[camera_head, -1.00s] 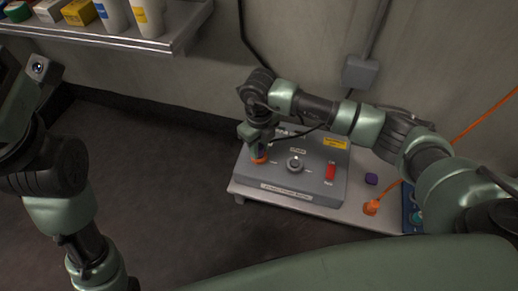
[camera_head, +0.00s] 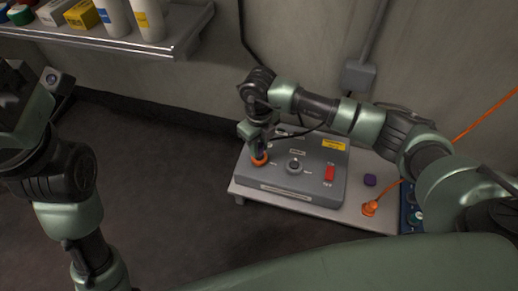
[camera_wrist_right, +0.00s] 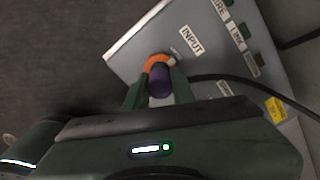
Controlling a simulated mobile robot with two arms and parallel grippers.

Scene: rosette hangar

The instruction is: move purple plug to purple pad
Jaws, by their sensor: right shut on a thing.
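The purple plug (camera_wrist_right: 160,82) is a short purple cylinder between the fingers of my right gripper (camera_wrist_right: 155,90) in the right wrist view. My right gripper (camera_head: 259,146) is shut on it over the left part of a grey panel box. An orange ring (camera_wrist_right: 156,62) lies at the plug's far end, beside the INPUT label; it also shows in the head view (camera_head: 259,160). Whether the plug is seated in the ring, I cannot tell. A small purple piece (camera_head: 370,180) lies on the bench right of the box; it may be the purple pad. My left gripper's fingers are out of view.
The grey box (camera_head: 310,185) carries a round knob (camera_head: 294,167) and a red switch (camera_head: 329,173). An orange plug (camera_head: 370,208) with an orange cable lies on the bench, next to a blue tray (camera_head: 405,197). A shelf (camera_head: 180,43) with bottles and boxes is at upper left.

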